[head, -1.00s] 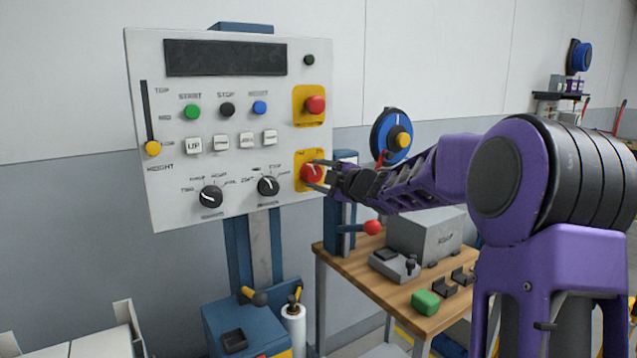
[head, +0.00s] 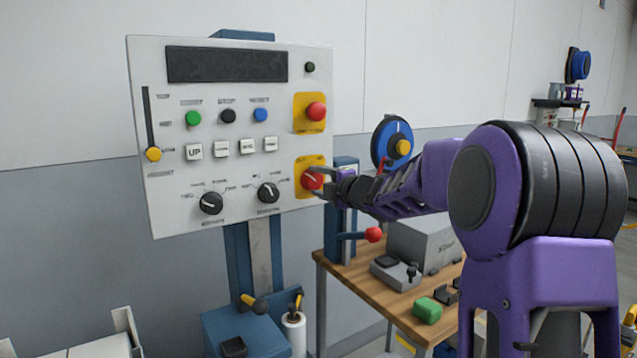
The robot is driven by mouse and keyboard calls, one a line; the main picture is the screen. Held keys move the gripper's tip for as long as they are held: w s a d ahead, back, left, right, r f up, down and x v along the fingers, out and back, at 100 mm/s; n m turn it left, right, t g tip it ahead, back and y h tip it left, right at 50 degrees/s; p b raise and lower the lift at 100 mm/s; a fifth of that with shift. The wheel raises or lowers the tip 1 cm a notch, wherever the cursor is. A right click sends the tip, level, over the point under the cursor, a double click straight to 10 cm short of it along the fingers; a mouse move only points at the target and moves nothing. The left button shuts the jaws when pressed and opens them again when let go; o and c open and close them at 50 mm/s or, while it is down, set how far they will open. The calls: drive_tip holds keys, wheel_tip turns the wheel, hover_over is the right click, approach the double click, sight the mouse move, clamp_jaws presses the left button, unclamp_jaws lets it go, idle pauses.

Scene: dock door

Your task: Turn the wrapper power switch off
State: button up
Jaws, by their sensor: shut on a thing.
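The power switch is a red rotary knob (head: 311,178) on a yellow plate (head: 303,162) at the lower right of the white control panel (head: 165,205). My gripper (head: 316,179) reaches in from the right and is shut on the red knob, one finger above and one below it. Part of the knob's right side is hidden by the fingers. The exact angle of the knob is hard to read.
A red mushroom button (head: 316,111) on a yellow plate sits just above. Two black dials (head: 211,203) lie to the left. Below right, a wooden bench (head: 370,292) holds a grey box (head: 422,240), and a red-knobbed lever (head: 373,234) sticks out nearby.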

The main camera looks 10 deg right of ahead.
drive_tip(key=o, duration=1.4)
drive_tip(key=p+v, duration=0.1)
drive_tip(key=v, duration=1.6)
drive_tip(key=shift+s+d, duration=0.1)
drive_tip(key=shift+s, duration=0.05)
drive_tip(key=shift+r, duration=0.1)
